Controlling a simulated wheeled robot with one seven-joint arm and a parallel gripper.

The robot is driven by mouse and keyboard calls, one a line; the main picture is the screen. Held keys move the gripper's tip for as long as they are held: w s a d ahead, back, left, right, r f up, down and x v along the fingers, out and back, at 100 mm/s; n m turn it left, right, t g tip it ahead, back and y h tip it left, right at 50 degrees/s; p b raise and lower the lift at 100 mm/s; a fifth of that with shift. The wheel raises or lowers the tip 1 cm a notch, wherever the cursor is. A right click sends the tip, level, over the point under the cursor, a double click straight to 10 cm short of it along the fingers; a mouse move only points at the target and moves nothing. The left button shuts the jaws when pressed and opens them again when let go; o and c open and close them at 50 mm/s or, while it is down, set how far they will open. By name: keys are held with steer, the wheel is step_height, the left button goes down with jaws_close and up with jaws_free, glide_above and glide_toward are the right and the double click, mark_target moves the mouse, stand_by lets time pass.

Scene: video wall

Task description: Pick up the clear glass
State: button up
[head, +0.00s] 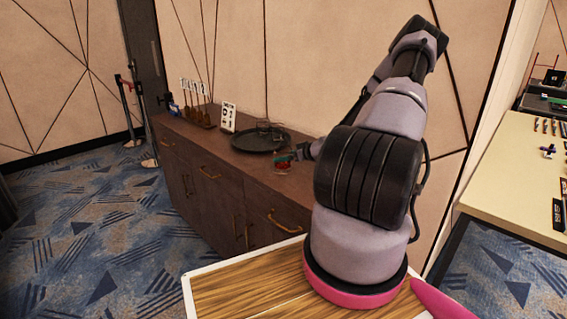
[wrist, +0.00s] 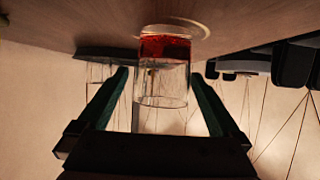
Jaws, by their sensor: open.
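A clear glass with red liquid in its base stands on the dark wooden cabinet (head: 235,170), near its front edge. In the wrist view the glass (wrist: 163,88) appears upside down, between the fingers of my gripper (wrist: 159,74). The gripper is open, with a gap visible on both sides of the glass. In the head view the gripper (head: 293,156) is low at the glass (head: 283,169), and the arm hides part of this area. More clear glassware (head: 264,127) stands on the round dark tray behind; its exact shape is too small to tell.
The round dark tray (head: 240,145) lies just behind the glass. The wall is close behind. A light table (head: 520,185) with small items is at the right.

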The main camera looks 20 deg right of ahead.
steer(key=shift+x, duration=2.8)
steer(key=shift+s+a, duration=0.1)
steer(key=shift+a, duration=0.05)
steer(key=c, duration=1.3)
steer(key=shift+c, duration=1.2)
steer(key=shift+r, duration=0.15)
